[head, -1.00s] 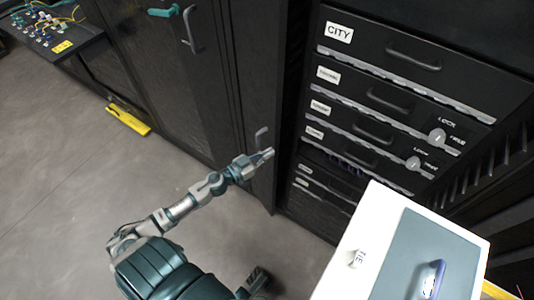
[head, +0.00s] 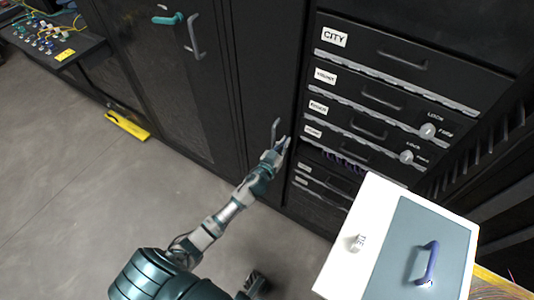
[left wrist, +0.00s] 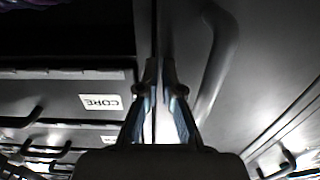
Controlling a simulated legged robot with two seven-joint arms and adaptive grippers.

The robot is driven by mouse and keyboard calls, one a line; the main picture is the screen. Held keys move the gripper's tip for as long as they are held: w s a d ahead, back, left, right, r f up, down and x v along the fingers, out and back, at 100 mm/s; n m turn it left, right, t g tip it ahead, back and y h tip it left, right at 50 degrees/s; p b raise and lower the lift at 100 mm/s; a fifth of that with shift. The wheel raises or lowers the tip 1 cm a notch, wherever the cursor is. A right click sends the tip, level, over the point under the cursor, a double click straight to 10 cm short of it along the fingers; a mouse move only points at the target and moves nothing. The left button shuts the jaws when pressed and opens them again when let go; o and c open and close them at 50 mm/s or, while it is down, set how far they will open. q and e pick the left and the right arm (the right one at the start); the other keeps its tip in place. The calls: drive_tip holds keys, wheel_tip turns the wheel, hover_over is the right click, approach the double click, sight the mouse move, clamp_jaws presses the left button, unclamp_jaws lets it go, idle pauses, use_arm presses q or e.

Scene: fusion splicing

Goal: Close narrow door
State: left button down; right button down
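The narrow door (head: 262,75) is a tall dark panel between the wide cabinet doors and the drawer rack. It stands nearly flush; I cannot tell whether it is fully closed. Its grey handle (head: 274,132) is near its right edge, and shows in the left wrist view (left wrist: 218,60) right of my fingers. My left gripper (head: 283,143) is beside the handle, its fingers apart and empty. In the left wrist view the fingers (left wrist: 160,95) point at the seam between the door and the rack. Contact with the door is unclear.
The drawer rack (head: 385,58) with labelled drawers stands right of the door. A white and grey box (head: 362,215) with a blue handle is at lower right. A wide cabinet door (head: 150,75) is at left.

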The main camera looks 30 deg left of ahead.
use_arm(q)
drive_tip(key=s, duration=1.2)
drive_tip(key=shift+w, duration=0.1)
